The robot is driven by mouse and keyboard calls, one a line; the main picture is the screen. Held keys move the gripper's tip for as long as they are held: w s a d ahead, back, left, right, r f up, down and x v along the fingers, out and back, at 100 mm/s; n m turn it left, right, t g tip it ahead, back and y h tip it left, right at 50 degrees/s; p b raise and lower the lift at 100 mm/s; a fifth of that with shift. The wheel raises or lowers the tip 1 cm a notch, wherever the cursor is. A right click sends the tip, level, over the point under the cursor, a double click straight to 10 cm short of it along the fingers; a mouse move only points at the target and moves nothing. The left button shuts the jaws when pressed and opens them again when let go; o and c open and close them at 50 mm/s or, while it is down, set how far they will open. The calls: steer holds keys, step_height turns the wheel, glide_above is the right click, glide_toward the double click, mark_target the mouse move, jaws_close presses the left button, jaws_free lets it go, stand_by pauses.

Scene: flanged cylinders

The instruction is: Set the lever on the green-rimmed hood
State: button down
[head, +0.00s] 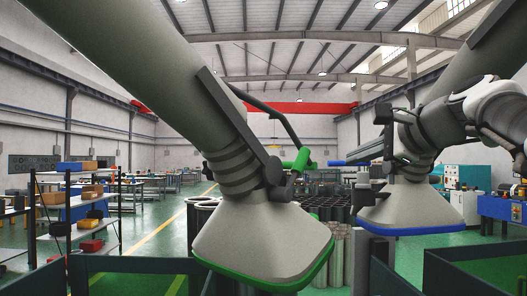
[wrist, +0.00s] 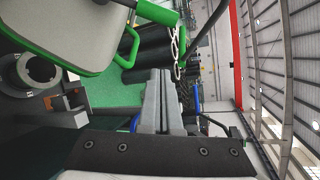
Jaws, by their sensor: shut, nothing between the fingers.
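The green-rimmed hood (head: 262,242) hangs large in the centre of the head view, at the end of a thick grey duct. Its lever has a dark bent bar and a green handle (head: 300,159) at the hood's right side. In the wrist view the hood (wrist: 65,30) is at upper left and the green handle (wrist: 158,12) at the top. My gripper (head: 352,157) comes in from the right, right of the green handle and apart from it. In the wrist view its fingers (wrist: 160,75) are together and empty, pointing toward the handle's side.
A blue-rimmed hood (head: 410,207) hangs at right, close below my gripper; a blue handle (head: 337,162) shows near the fingertips. Several dark flanged cylinders (head: 325,205) stand behind the hoods. Shelves (head: 80,215) are at left. Dark low panels (head: 135,275) cross the front.

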mark_target(293, 172)
steer(key=w+a+p, duration=0.3)
steer(key=w+a, duration=0.2)
steer(key=w, duration=0.2)
steer(key=shift+w+a+r+m, duration=0.2)
steer(key=shift+a+m, duration=0.1)
steer(key=shift+m, duration=0.1)
steer(key=shift+s, duration=0.1)
stand_by(0.5)
steer(key=shift+s+a+r+n+t+b, duration=0.2)
steer(key=shift+a+r+n+t+b, duration=0.1)
steer(key=shift+b, duration=0.4)
